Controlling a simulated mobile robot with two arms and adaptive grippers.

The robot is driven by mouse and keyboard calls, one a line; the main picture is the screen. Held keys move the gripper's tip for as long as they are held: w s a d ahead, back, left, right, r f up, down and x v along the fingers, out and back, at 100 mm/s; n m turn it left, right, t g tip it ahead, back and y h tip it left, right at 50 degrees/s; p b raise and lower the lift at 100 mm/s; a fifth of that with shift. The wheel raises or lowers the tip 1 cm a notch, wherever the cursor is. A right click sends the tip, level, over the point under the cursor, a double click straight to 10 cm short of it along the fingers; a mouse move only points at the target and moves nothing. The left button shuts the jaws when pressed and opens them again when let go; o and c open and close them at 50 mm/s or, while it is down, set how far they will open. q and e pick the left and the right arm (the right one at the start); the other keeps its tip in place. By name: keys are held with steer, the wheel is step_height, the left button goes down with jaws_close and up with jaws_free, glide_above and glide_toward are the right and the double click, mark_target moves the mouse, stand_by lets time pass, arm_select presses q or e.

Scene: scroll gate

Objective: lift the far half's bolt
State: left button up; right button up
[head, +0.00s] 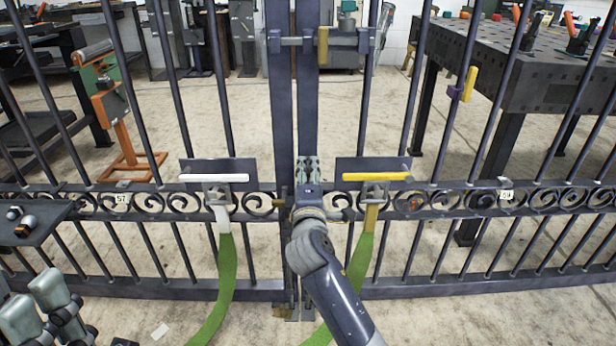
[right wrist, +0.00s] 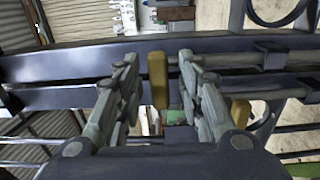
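A dark metal gate stands across the head view, its two halves meeting at paired upright stiles (head: 307,100). A latch bar (head: 345,41) with a yellow handle (head: 322,45) crosses high on the stiles. My right gripper (head: 308,165) is at the stiles, level with the scroll band. In the right wrist view its two fingers are spread, with a yellow-brass piece (right wrist: 157,80) between them and gaps visible. Whether this piece belongs to the far half's bolt I cannot tell. My left gripper (head: 38,305) appears partly at the lower left; its opening is unclear.
A white handle (head: 214,178) and a yellow handle (head: 376,177) sit on plates either side of the stiles, with green sleeves (head: 227,275) hanging below. Beyond the bars are a dark workbench (head: 490,60) and an orange stand (head: 125,140). A small dark shelf (head: 45,238) is at left.

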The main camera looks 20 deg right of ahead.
steer(key=shift+w+d, duration=0.1)
steer(key=shift+w, duration=0.15)
jaws_close()
